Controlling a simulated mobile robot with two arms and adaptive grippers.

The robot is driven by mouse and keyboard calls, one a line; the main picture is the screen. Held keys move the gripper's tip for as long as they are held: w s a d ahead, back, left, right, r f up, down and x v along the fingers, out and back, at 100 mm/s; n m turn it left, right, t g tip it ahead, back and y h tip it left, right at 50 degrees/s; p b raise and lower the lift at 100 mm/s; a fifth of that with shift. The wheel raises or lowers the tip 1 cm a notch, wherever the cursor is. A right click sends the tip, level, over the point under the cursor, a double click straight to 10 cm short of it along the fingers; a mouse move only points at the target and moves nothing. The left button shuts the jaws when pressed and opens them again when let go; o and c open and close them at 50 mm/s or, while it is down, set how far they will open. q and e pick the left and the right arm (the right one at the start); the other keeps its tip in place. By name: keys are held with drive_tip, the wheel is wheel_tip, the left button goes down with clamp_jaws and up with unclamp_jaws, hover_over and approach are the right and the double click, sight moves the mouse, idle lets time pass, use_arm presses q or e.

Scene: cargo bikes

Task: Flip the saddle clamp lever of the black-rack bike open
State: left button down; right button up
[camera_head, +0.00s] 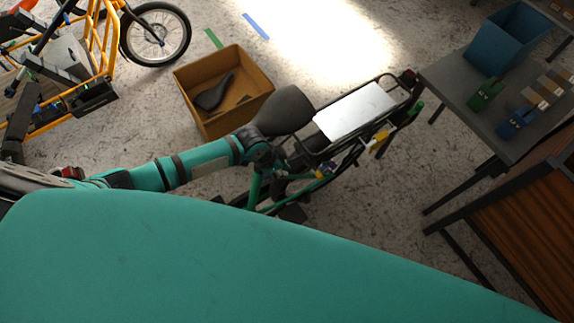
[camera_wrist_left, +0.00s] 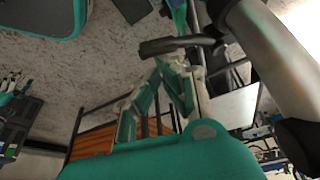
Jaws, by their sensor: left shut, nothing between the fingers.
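The black-rack bike, with a green frame, stands in the middle of the head view. Its black saddle (camera_head: 282,110) and black rack (camera_head: 392,87), topped by a white plate, show there. In the left wrist view its grey seat post (camera_wrist_left: 275,55) runs down from a black clamp (camera_wrist_left: 222,14). A dark lever (camera_wrist_left: 175,46) projects left beside the clamp; its exact joint is unclear. My left gripper (camera_wrist_left: 172,64), teal and grey, is shut and empty, its tips close to the lever. I cannot tell whether they touch. In the head view my left gripper (camera_head: 262,160) is beneath the saddle, partly hidden.
A cardboard box (camera_head: 184,98) holding a spare saddle (camera_head: 213,93) stands behind the bike. An orange bike (camera_head: 98,40) is at the upper left. A grey table (camera_head: 455,82) with a blue bin (camera_head: 505,38) stands right. Bare floor lies between bike and table.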

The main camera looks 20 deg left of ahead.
use_arm(q)
drive_tip(key=shift+s+a+f, duration=0.25)
drive_tip(key=shift+a, duration=0.1)
drive_tip(key=shift+s+a, duration=0.1)
drive_tip(key=shift+s+a+p, duration=0.4)
drive_tip(key=shift+a+p, duration=0.05)
drive_tip(key=shift+p, duration=0.1)
drive_tip(key=w+d+v, duration=0.1)
drive_tip(key=v, duration=1.1)
drive_tip(key=shift+d+r, duration=0.25)
drive_tip(key=shift+r, duration=0.2)
